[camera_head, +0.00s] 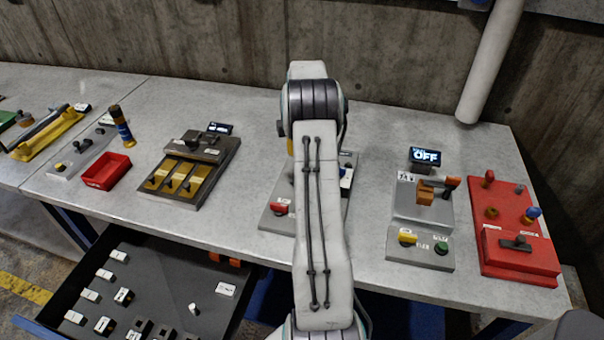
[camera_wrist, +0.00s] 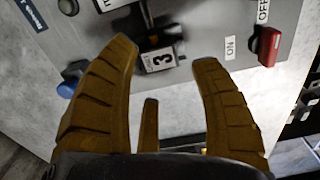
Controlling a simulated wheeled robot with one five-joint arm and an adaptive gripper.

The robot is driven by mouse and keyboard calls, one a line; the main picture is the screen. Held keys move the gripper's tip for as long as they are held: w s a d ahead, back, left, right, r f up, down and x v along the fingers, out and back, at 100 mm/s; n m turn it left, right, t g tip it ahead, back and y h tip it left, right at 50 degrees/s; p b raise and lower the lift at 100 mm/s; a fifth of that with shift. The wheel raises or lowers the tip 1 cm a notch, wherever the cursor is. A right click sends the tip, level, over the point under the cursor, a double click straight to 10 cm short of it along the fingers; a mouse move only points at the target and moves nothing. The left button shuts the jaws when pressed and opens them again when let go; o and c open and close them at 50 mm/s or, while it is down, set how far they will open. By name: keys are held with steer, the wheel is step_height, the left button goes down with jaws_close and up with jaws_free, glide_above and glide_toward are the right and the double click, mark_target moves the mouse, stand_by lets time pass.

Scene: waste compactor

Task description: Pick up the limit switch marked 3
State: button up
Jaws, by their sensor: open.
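The limit switch marked 3 (camera_wrist: 160,59) is a dark block with a white label, seen upright at the top middle of the wrist view. It sits at a grey panel (camera_wrist: 206,22), and its upper part blends into dark fittings there. My gripper (camera_wrist: 165,62) is open, with its brown fingertips on either side of the label and a gap on both sides. I cannot tell how far above the switch the fingertips are. In the head view my arm hides the gripper and the switch; part of the grey panel (camera_head: 272,222) shows beside the arm.
The panel carries a red switch (camera_wrist: 269,46) by ON and OFF labels and a blue knob (camera_wrist: 66,90). A display reading OFF (camera_head: 425,156) and a red box (camera_head: 515,255) stand right. An open drawer (camera_head: 160,270) with several small labelled parts lies at front left.

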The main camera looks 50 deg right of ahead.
steer(key=shift+w+f+p, duration=0.1)
steer(key=shift+f+p, duration=0.5)
steer(key=shift+f, duration=2.1)
steer(key=shift+c, duration=0.4)
jaws_close()
